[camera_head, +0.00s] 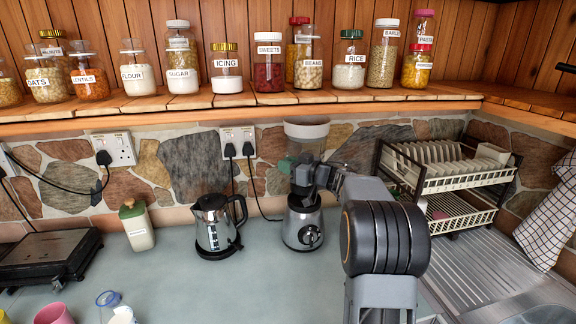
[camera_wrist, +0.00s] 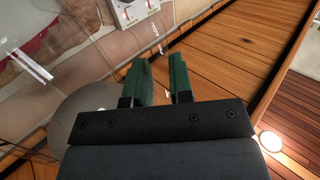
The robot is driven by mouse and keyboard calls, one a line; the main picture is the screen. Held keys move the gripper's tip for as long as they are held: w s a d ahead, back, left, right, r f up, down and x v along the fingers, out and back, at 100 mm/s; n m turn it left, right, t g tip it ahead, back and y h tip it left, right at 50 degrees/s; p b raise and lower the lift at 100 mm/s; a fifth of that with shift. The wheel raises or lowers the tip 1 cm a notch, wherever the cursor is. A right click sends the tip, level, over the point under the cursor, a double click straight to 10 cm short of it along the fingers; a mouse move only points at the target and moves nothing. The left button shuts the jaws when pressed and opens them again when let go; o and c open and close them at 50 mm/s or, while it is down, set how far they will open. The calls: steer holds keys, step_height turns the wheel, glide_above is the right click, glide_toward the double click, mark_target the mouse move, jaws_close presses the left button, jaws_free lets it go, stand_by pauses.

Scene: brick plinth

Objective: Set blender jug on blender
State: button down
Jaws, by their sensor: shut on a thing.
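The blender (camera_head: 302,226), a silver base with a round dial, stands on the worktop against the stone wall. The clear blender jug (camera_head: 307,133) is upright directly above it. My gripper (camera_head: 300,168) is shut on the jug from the right, its green fingers at the jug's lower part. The gripper and wrist hide the place where jug and base meet, so I cannot tell whether they touch. In the wrist view the green fingers (camera_wrist: 162,78) are close together, with clear, see-through surfaces around them at the left.
A steel kettle (camera_head: 214,226) stands just left of the blender. A dish rack (camera_head: 450,180) with plates is at the right, beside the steel drainer (camera_head: 485,265). The shelf (camera_head: 250,108) with several jars runs above. Worktop in front of the blender is clear.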

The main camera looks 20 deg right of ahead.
steer(key=shift+f+b, duration=1.85)
steer(key=shift+s+p, duration=0.2)
steer(key=shift+p, duration=0.45)
steer(key=shift+f+b, duration=0.35)
steer(key=shift+f, duration=0.4)
stand_by(0.8)
steer(key=c, duration=1.3)
jaws_free()
steer(key=shift+f, duration=0.3)
steer(key=s, duration=0.1)
steer(key=p, duration=0.1)
glide_toward(288, 182)
steer(key=shift+s+d+r, duration=0.2)
steer(key=shift+s+d, duration=0.05)
steer(key=shift+s, duration=0.15)
